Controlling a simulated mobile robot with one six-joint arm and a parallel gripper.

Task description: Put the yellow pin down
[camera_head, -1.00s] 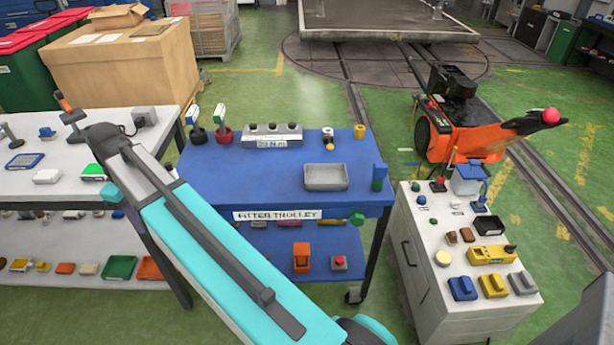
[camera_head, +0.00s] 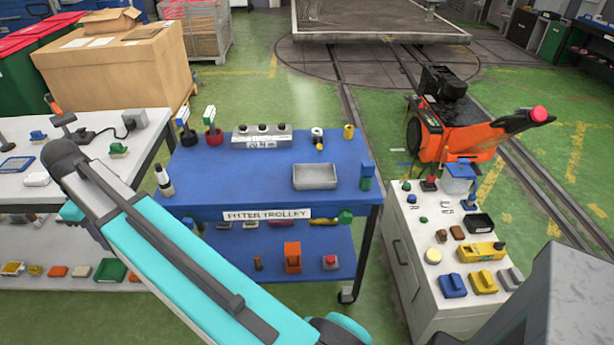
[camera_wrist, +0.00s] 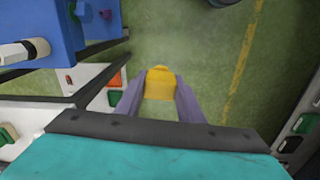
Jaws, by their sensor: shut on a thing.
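The yellow pin (camera_wrist: 160,86) shows in the wrist view between the two purple-grey fingers of my gripper (camera_wrist: 159,98). My gripper is shut on it, with green floor behind and below it. Only the pin's yellow upper part shows clearly; the rest is hidden. In the head view my teal arm crosses the lower left, and my gripper and the held pin cannot be made out there. The blue fitter trolley (camera_head: 245,180) stands right of my arm; its corner also shows at the wrist view's upper left (camera_wrist: 62,40).
On the trolley top are a grey tray (camera_head: 315,177), a grey socket block (camera_head: 262,137), a yellow cylinder (camera_head: 348,132) and a black-and-white bottle (camera_head: 163,179). A white bench (camera_head: 95,150) stands left, a grey cabinet (camera_head: 408,270) right. The trolley's middle top is clear.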

